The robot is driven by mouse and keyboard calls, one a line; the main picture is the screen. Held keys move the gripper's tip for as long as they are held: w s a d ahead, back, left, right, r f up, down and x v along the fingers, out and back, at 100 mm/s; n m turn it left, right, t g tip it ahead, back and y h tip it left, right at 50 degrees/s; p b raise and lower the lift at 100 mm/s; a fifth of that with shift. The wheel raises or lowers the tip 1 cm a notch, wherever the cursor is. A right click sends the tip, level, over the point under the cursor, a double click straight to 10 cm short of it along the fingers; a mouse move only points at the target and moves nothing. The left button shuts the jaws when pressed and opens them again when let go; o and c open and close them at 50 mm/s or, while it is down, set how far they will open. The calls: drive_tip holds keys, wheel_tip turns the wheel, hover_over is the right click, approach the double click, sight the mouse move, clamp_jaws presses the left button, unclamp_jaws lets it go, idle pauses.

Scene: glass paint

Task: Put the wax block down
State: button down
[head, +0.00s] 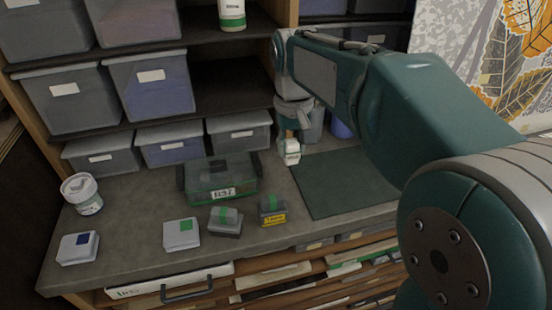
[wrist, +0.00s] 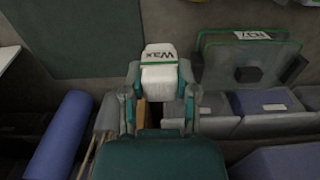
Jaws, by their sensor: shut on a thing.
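The wax block is a small white block (wrist: 159,76) with a green stripe and the word "Wax" in the wrist view. My gripper (wrist: 160,82) is shut on it, one finger on each side. In the head view the wax block (head: 292,152) shows under my gripper (head: 291,138), near the left back edge of the dark green mat (head: 340,184). I cannot tell whether the block touches the worktop (head: 150,210) or hangs just above it.
Left of my gripper stands a clear case with green trim (head: 219,182). Small boxes (head: 182,233), (head: 225,220), (head: 272,210), (head: 78,247) and a white tub (head: 82,194) stand on the worktop. Grey bins (head: 239,133) line the back. A blue roll (wrist: 62,135) stands behind. The mat is bare.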

drive_tip(key=w+a+f, duration=0.1)
drive_tip(key=w+f, duration=0.2)
drive_tip(key=w, duration=0.3)
hover_over(276, 166)
drive_tip(key=f, duration=0.5)
drive_tip(key=shift+s+f, duration=0.15)
drive_tip(key=shift+s, duration=0.1)
drive_tip(key=shift+w+f, duration=0.2)
drive_tip(key=shift+f, duration=1.3)
drive_tip(key=shift+c, duration=1.9)
unclamp_jaws()
drive_tip(key=shift+f, duration=0.1)
drive_tip(key=shift+f, duration=0.1)
wheel_tip(276, 166, up, 11)
drive_tip(key=shift+w+a, duration=0.15)
drive_tip(key=shift+w, duration=0.3)
